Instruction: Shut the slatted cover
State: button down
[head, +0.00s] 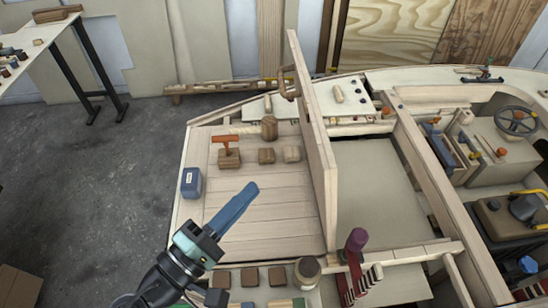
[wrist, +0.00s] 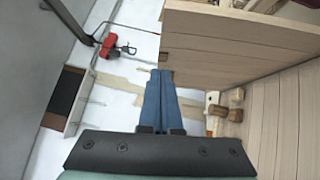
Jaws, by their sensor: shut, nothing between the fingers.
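The slatted cover (head: 313,140) stands nearly upright in the head view, along the right side of a slatted deck (head: 265,205). A wooden handle (head: 288,84) shows near its upper far end. My gripper (head: 254,187) is shut and empty, its blue fingers pointing toward the cover from the left, apparently above the deck. In the wrist view, my gripper's fingertips (wrist: 160,74) are close together at the corner of a slatted wooden panel (wrist: 235,45), which seems to be the cover. I cannot tell whether they touch it.
A pale recess (head: 375,190) lies right of the cover.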

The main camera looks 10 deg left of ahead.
jog(key=p, duration=0.3)
send_near(316, 142)
jog(key=w, duration=0.3)
jog(key=d+p, duration=0.1)
jog(key=w+d+r+p, duration=0.1)
jog(key=d, duration=0.1)
jog(key=shift+w+r, duration=0.15)
jog(key=shift+w, duration=0.05)
jog(key=shift+d, duration=0.15)
